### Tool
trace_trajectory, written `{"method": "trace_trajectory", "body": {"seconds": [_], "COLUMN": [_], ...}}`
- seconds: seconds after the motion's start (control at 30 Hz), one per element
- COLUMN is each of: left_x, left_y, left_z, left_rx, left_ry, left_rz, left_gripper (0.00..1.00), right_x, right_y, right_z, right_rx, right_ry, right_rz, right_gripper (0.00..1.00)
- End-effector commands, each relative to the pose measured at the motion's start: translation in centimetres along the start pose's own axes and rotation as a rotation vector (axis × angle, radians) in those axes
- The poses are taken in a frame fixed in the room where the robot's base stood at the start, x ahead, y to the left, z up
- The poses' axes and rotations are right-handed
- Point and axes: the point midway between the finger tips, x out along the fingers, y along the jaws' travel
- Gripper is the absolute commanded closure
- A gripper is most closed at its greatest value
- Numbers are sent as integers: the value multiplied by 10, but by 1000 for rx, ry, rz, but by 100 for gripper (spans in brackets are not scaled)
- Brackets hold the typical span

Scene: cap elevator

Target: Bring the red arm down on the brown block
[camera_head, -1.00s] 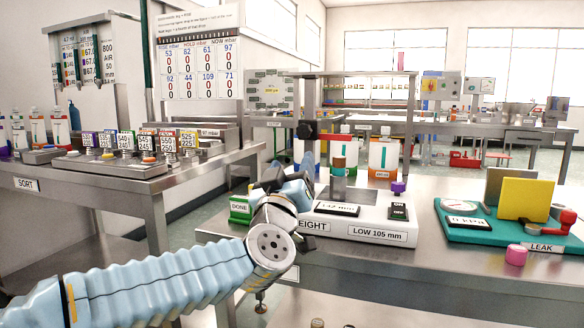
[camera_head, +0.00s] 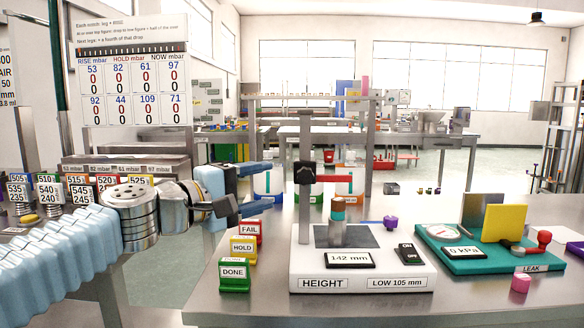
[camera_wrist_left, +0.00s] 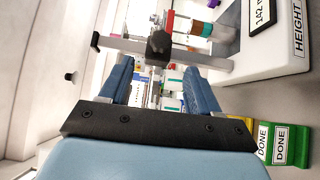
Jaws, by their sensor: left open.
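The red arm (camera_head: 334,178) sticks out to the right from a black slider (camera_head: 305,174) on the grey upright of the height gauge (camera_head: 300,262). The gauge display reads 142 mm. My left gripper (camera_head: 263,187) is open and empty, left of the slider and pointing toward it. In the left wrist view, the slider (camera_wrist_left: 159,45) shows beyond the two blue fingers (camera_wrist_left: 160,85), with the red arm (camera_wrist_left: 169,22) past it. My right gripper is not in view.
Green DONE (camera_head: 234,274), yellow HOLD (camera_head: 242,249) and red FAIL (camera_head: 250,232) blocks stand left of the gauge, below my gripper. A teal leak tester (camera_head: 460,264) with a yellow plate stands at right.

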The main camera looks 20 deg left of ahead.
Motion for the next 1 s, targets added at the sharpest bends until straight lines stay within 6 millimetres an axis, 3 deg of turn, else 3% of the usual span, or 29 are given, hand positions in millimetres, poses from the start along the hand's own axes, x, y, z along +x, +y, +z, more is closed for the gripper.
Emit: {"method": "trace_trajectory", "body": {"seconds": [0.17,0.4,0.6,0.8,1.0], "left_x": [26,82,118,134,135], "left_y": [0,0,1,-1,-1], "left_z": [1,1,0,0,0], "left_rx": [-3,-1,0,2,2], "left_ry": [-5,-4,-2,-1,0], "left_rz": [-3,-3,-2,-1,-1], "left_gripper": [38,38,38,38,38], "right_x": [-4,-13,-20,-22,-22], "right_y": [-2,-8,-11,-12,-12], "right_z": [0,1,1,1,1], "right_rx": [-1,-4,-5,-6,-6], "right_ry": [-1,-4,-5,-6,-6], "right_rz": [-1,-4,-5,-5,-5], "right_gripper": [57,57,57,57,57]}}
